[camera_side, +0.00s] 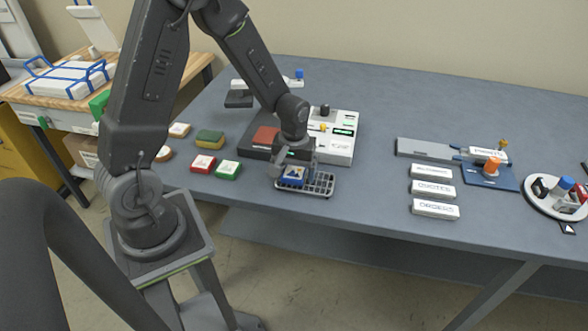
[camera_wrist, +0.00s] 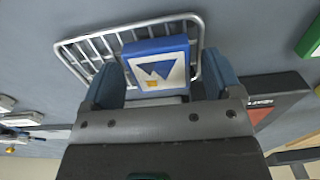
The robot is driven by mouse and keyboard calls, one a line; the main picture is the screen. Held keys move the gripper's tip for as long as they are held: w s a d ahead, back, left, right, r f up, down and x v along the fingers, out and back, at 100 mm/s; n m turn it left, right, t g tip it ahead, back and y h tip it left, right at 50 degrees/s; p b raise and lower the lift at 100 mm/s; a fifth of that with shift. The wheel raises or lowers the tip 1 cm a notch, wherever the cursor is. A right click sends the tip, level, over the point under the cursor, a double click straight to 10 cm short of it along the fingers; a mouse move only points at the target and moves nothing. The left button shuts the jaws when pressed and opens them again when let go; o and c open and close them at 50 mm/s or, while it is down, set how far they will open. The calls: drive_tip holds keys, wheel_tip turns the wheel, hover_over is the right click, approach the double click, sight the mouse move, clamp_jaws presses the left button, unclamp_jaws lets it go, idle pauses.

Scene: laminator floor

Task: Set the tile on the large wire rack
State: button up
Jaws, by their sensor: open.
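The blue tile (camera_wrist: 159,64), with a white face and a blue and yellow mark, lies on a metal wire rack (camera_wrist: 72,50). In the side view the tile (camera_side: 292,177) is on the left part of the rack (camera_side: 322,186), just below my gripper (camera_side: 291,172). In the wrist view my gripper (camera_wrist: 160,88) is open, with one blue-grey finger on each side of the tile's near end. The tile looks flat on the bars. I cannot tell whether the fingers touch it.
A machine with a dark red plate (camera_side: 265,137) and a white control box (camera_side: 341,140) stands behind the rack. Red (camera_side: 203,164) and green (camera_side: 228,170) blocks lie to the left. White labelled blocks (camera_side: 434,189) lie to the right, with bare table between.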

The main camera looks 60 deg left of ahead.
sight(294, 172)
drive_tip(key=shift+r, duration=0.1)
wheel_tip(294, 172, up, 11)
drive_tip(key=s+d+r+m+t, duration=0.5)
drive_tip(key=s+d+r+m, duration=0.4)
drive_tip(key=s+r, duration=0.3)
drive_tip(key=shift+s+r+t, duration=0.3)
drive_tip(key=shift+s+r, duration=0.1)
drive_tip(key=shift+s, duration=0.65)
drive_tip(key=shift+c, duration=0.3)
idle(0.7)
